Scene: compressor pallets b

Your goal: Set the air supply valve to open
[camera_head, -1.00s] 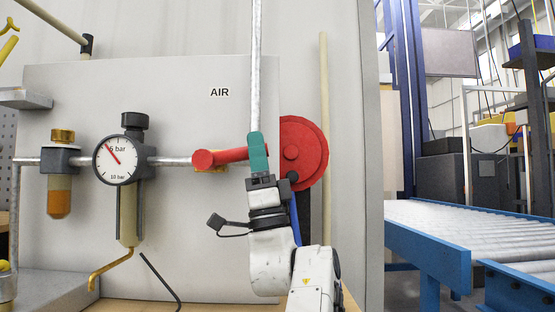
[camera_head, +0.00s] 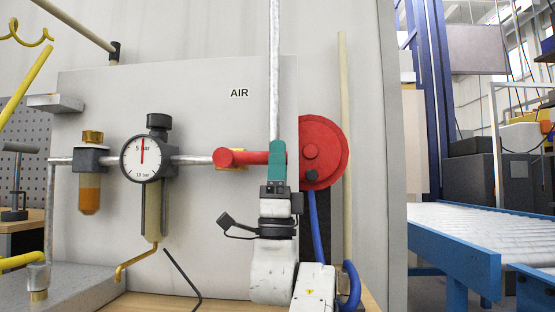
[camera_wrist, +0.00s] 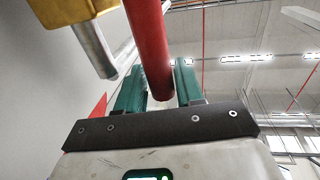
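The air supply valve has a long red handle (camera_head: 246,157) with a yellow body part (camera_head: 232,166) behind it. The valve sits on the pipe right of the round gauge (camera_head: 142,157), under the "AIR" label. The handle lies nearly level, along the pipe. The gauge needle points straight up at about 5 bar. My gripper (camera_head: 278,155) is at the handle's right end, with green fingers pointing up. In the wrist view, the red handle (camera_wrist: 150,45) passes between both green fingers (camera_wrist: 160,85), close to each; they appear shut on it. The handle's far end is hidden in the head view.
A red disc (camera_head: 325,152) stands just right of my gripper. A vertical grey pipe (camera_head: 275,70) rises behind it. A filter with an amber bowl (camera_head: 90,185) hangs left of the gauge. A blue roller conveyor (camera_head: 460,245) is at the right.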

